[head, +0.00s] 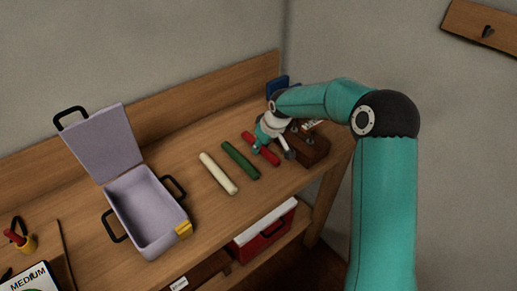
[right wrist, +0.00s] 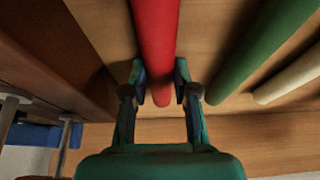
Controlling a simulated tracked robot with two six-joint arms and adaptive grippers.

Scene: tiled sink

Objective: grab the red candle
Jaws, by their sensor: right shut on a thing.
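The red candle (head: 262,150) lies on the wooden bench, at the right end of a row of candles. My right gripper (head: 266,147) is over it from above, hiding part of its length. In the right wrist view the red candle (right wrist: 155,45) runs down between the two fingers, and my right gripper (right wrist: 160,92) is shut on it near one end. The candle appears to lie at bench level; I cannot tell if it is lifted. My left gripper is not in view.
A green candle (head: 241,161) and a cream candle (head: 218,174) lie left of the red one. An open lilac case (head: 147,213) stands further left. A red box (head: 263,236) sits on the lower shelf.

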